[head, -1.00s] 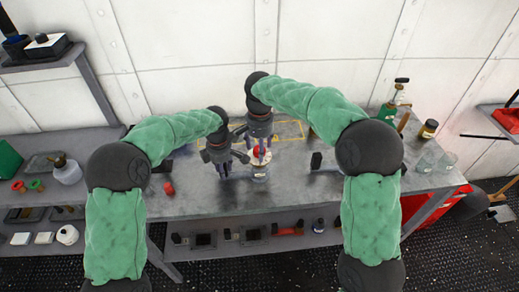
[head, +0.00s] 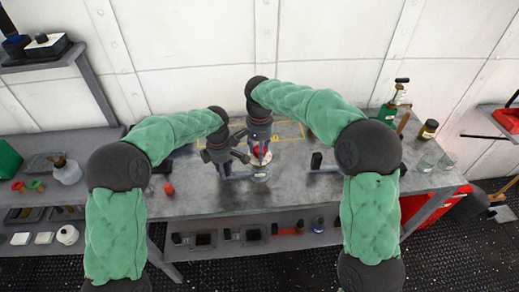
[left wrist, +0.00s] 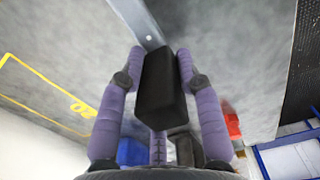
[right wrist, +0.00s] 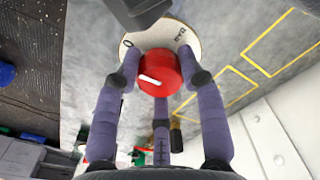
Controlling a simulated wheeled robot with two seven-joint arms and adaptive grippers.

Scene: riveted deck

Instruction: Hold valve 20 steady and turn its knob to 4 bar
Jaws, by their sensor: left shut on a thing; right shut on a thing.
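Valve 20 (head: 261,177) stands on the grey bench with a grey bar reaching left from it. In the left wrist view, my left gripper (left wrist: 165,60) is shut on the black handle (left wrist: 164,90) at the end of that bar. A yellow "20" is painted on the bench nearby. The red knob (right wrist: 162,72) sits on a round white dial (right wrist: 170,34). My right gripper (right wrist: 161,68) is shut on the knob from above. A white pointer line shows on the knob; the fingers hide part of the dial, and I cannot read its setting.
Another black handle (head: 316,160) stands right of the valve. A small red object (head: 168,188) lies at the bench's left. Bottles and glass beakers (head: 426,162) stand at the right end. The bench front between is clear.

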